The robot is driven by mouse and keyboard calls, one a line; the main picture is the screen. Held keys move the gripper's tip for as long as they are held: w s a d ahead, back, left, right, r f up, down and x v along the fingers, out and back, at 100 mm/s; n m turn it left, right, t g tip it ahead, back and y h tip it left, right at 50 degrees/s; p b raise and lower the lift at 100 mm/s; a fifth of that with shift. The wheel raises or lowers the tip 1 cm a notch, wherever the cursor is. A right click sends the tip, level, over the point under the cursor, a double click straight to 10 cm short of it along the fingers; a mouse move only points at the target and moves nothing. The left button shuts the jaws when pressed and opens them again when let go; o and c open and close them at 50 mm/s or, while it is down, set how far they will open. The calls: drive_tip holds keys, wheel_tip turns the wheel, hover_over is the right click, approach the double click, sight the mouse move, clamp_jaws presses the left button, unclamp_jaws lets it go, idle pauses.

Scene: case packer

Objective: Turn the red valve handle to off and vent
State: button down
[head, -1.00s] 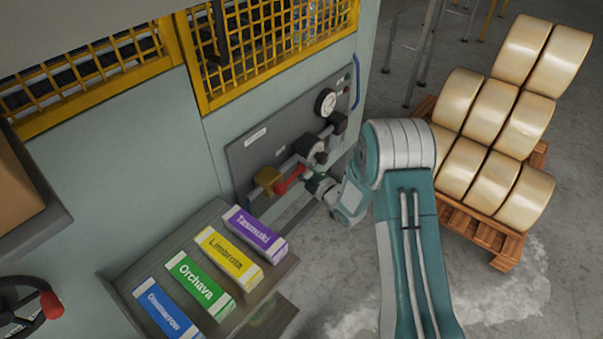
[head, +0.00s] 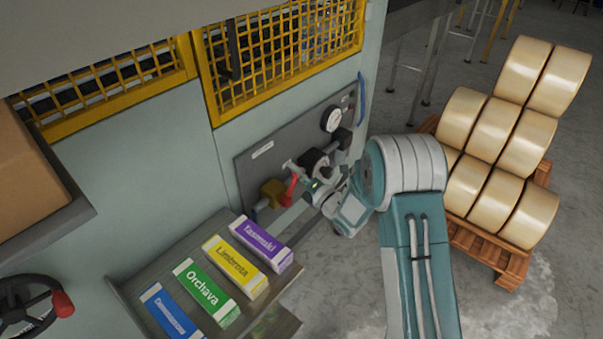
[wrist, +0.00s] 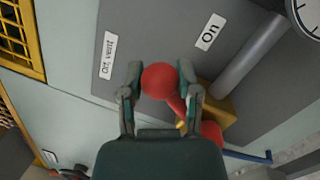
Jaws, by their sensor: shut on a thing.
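The red valve handle (head: 291,187) sits on a brass-yellow valve (head: 272,192) on the grey panel (head: 250,172) of the machine. In the wrist view its round red knob (wrist: 160,80) is between the two fingers of my gripper (wrist: 160,88), which is shut on it. The red lever runs from the knob down right to its pivot beside the yellow valve body (wrist: 222,105). The "Off, vent" label (wrist: 108,55) is up left of the knob; the "On" label (wrist: 210,32) is up right. In the head view my gripper (head: 303,183) is at the handle, its fingertips small and partly hidden.
A grey pipe (wrist: 248,55) leads from the valve, and a round gauge (head: 331,118) is above. A shelf (head: 130,286) with several coloured cartons stands below left. A pallet (head: 487,250) of cream rolls stands right of my arm.

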sight(285, 200)
drive_tip(key=n, duration=0.1)
drive_tip(key=s+a+n, duration=0.1)
drive_tip(key=s+n+y, duration=0.1)
drive_tip(key=n, duration=0.1)
drive_tip(key=shift+s+a+r+g, duration=0.15)
drive_tip(key=shift+a+r+g, duration=0.15)
drive_tip(key=shift+a+g, duration=0.1)
drive_tip(key=shift+s+a+r+n+g+y, duration=0.1)
drive_tip(key=shift+s+a+n, duration=0.15)
drive_tip(key=shift+n, duration=0.2)
drive_tip(key=shift+s+a+f+n+g+y, duration=0.1)
drive_tip(key=shift+s+n, duration=0.1)
drive_tip(key=shift+n, duration=0.3)
drive_tip(key=shift+s+a+r+n+g+y, duration=0.1)
drive_tip(key=shift+s+a+n, duration=0.15)
drive_tip(key=shift+n, duration=0.2)
drive_tip(key=shift+s+n, duration=0.2)
drive_tip(key=shift+n, duration=0.2)
drive_tip(key=shift+a, duration=0.1)
drive_tip(key=shift+c, duration=1.5)
unclamp_jaws()
drive_tip(key=shift+a, duration=0.1)
drive_tip(key=v, duration=1.2)
